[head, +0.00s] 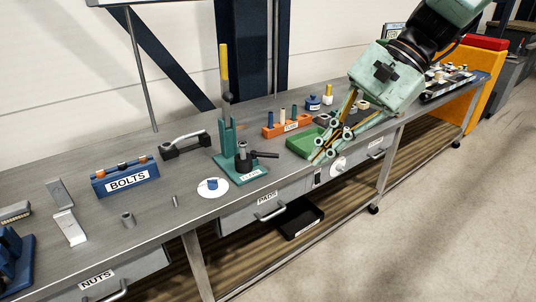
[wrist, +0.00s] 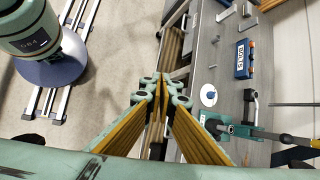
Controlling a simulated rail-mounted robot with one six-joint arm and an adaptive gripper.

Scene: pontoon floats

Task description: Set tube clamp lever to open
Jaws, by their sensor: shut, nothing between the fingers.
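The tube clamp is a teal fixture (head: 229,138) on a labelled base plate on the bench. Its lever has a yellow grip (head: 225,62) and stands nearly upright above the fixture. A dark horizontal handle (head: 264,154) sticks out to the right from a small grey post at its front. In the wrist view the clamp (wrist: 216,123) is right of my fingers, with the yellow grip (wrist: 300,140) at the right edge. My gripper (head: 318,156) is shut and empty, right of the clamp and apart from it. Its fingertips (wrist: 160,80) meet in the wrist view.
A blue BOLTS rack (head: 125,178), a black-handled tool (head: 185,145) and a white disc (head: 213,187) with a blue piece are left of or before the clamp. An orange rack (head: 287,124) and a green tray (head: 302,143) lie between clamp and gripper. An upright post stands behind.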

